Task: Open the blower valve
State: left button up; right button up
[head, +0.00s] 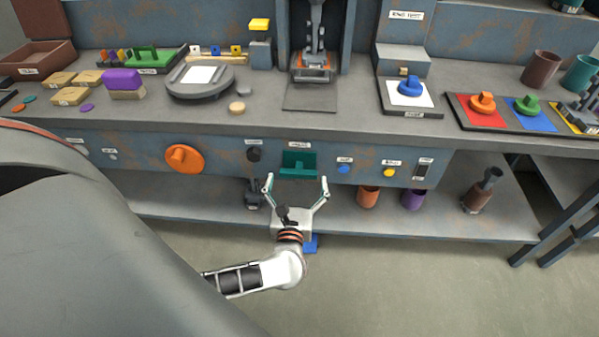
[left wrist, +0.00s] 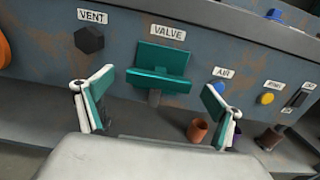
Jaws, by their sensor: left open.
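The blower valve (head: 299,163) is a teal handle on the bench's front panel, under a label reading VALVE. In the left wrist view the valve (left wrist: 160,66) shows a teal plate with a wide teal bar sticking out at its lower edge. My left gripper (head: 296,183) is open and empty, just in front of and below the valve. In the left wrist view its two teal-padded fingers (left wrist: 158,104) stand apart, one to each side below the valve bar, not visibly touching it. My right gripper is not in view.
A dark VENT knob (left wrist: 89,40) is left of the valve, and an orange wheel (head: 184,158) is farther left. A blue AIR button (head: 343,169) and a yellow button (head: 389,172) are to the right. Orange (head: 368,197) and purple (head: 413,199) cups stand on the lower shelf.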

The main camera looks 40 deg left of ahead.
aim_at(298, 175)
pick_arm(q)
jog(key=shift+x, duration=1.8)
jog(key=c, duration=1.1)
